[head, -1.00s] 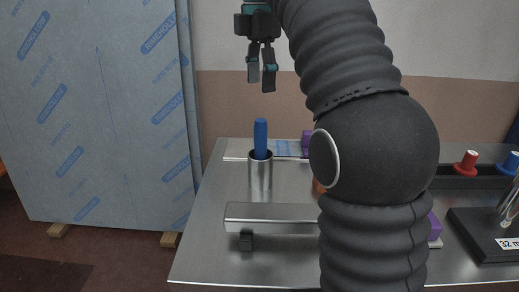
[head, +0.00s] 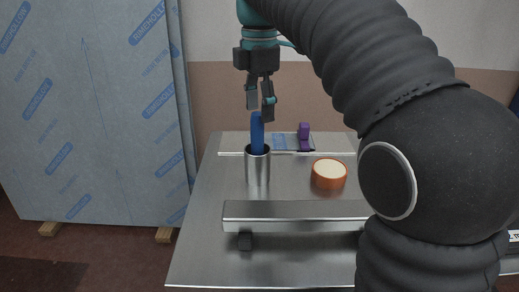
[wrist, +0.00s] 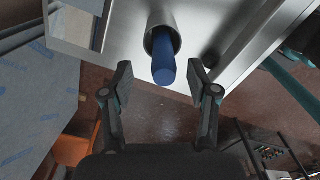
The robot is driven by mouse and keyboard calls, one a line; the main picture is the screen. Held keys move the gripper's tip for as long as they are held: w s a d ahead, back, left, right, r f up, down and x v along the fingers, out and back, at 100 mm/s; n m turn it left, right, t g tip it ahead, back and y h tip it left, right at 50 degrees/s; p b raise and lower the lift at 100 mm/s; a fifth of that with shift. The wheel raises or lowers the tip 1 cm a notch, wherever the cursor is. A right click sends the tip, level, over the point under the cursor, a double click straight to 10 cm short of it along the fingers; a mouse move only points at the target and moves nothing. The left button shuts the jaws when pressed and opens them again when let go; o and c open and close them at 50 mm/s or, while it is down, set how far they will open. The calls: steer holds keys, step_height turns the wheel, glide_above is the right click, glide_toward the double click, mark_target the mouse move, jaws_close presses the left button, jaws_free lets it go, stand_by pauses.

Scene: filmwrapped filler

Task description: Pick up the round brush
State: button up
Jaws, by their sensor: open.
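The round brush (head: 257,133) shows as a blue cylindrical handle standing upright in a metal cup (head: 257,170) on the steel table. Its lower part is hidden inside the cup. My gripper (head: 261,113) is open, pointing down, with its fingertips close to the top of the handle. In the wrist view the blue handle (wrist: 164,68) lies between the two spread fingertips (wrist: 160,78) and a little ahead of them. I cannot tell whether a finger touches it.
A metal bar (head: 295,213) lies across the front of the steel table (head: 200,255). An orange round container with a pale top (head: 329,174) and a purple item (head: 304,131) are to the right. Film-wrapped panels (head: 85,110) stand at the left.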

mark_target(258, 132)
steer(key=shift+s+f, duration=0.15)
steer(key=shift+f, duration=0.7)
steer(key=f+b, duration=0.4)
steer(key=shift+s+a+f, duration=0.15)
steer(key=shift+s+f, duration=0.05)
steer(key=shift+r, duration=0.1)
jaws_close()
